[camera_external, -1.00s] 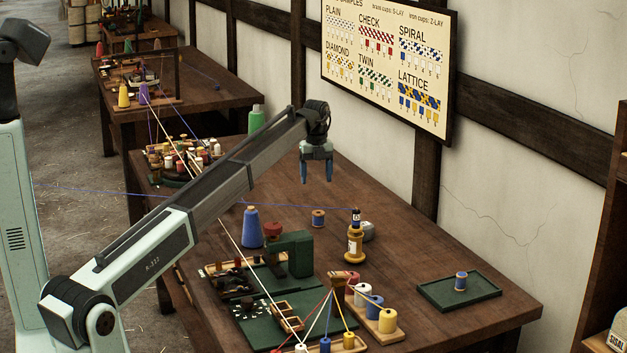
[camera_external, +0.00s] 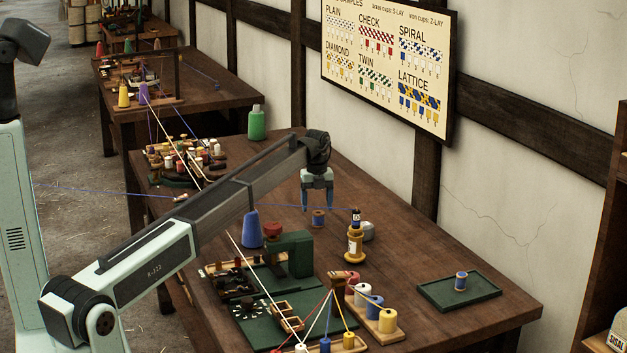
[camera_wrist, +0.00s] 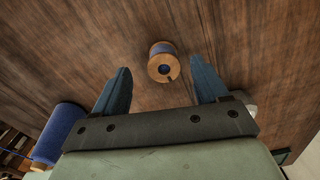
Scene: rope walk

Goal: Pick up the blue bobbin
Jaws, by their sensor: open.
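A small blue bobbin (camera_external: 318,218) with wooden ends stands upright on the bare table behind the tan spool stand. My gripper (camera_external: 317,207) is just above it, pointing down, with its two blue fingers apart and nothing between them. In the wrist view the bobbin (camera_wrist: 164,62) shows from above as a round wooden end with a dark hole. It lies beyond and roughly between my open fingertips (camera_wrist: 160,72).
A large blue cone (camera_external: 250,230) stands left of the bobbin. A tan spool stand (camera_external: 355,244) and a grey object (camera_external: 368,231) are to its right. A blue thread (camera_external: 285,206) runs across the table near the gripper.

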